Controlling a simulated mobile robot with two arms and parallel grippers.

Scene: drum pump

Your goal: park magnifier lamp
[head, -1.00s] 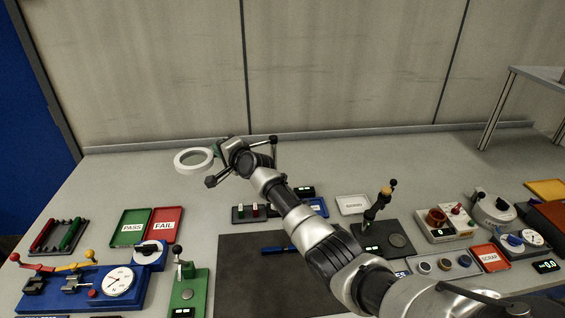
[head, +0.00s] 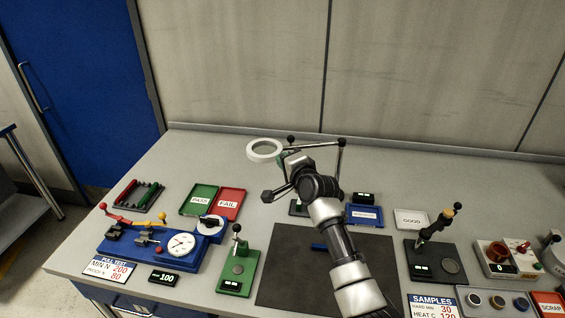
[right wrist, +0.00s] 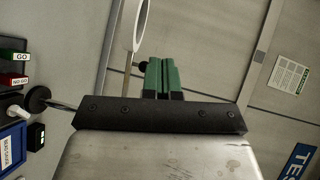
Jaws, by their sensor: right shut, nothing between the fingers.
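The magnifier lamp has a white ring head (head: 265,158) on a thin arm (head: 318,146). The arm runs right to a thin post (head: 338,172) with a dark knob on top. The ring hangs over the back of the bench. My right gripper (head: 282,158) is just right of and below the ring in the head view. In the right wrist view, its green fingers (right wrist: 162,77) are together and empty. There the ring (right wrist: 138,30) stands above and left of the fingertips, partly cut off, with a dark knob (right wrist: 142,66) beside them. Contact cannot be told. My left gripper is not visible.
A blue gauge fixture (head: 150,240) and green stand (head: 238,275) are at front left. A dark mat (head: 290,275) lies under my forearm. The bench's back left is clear.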

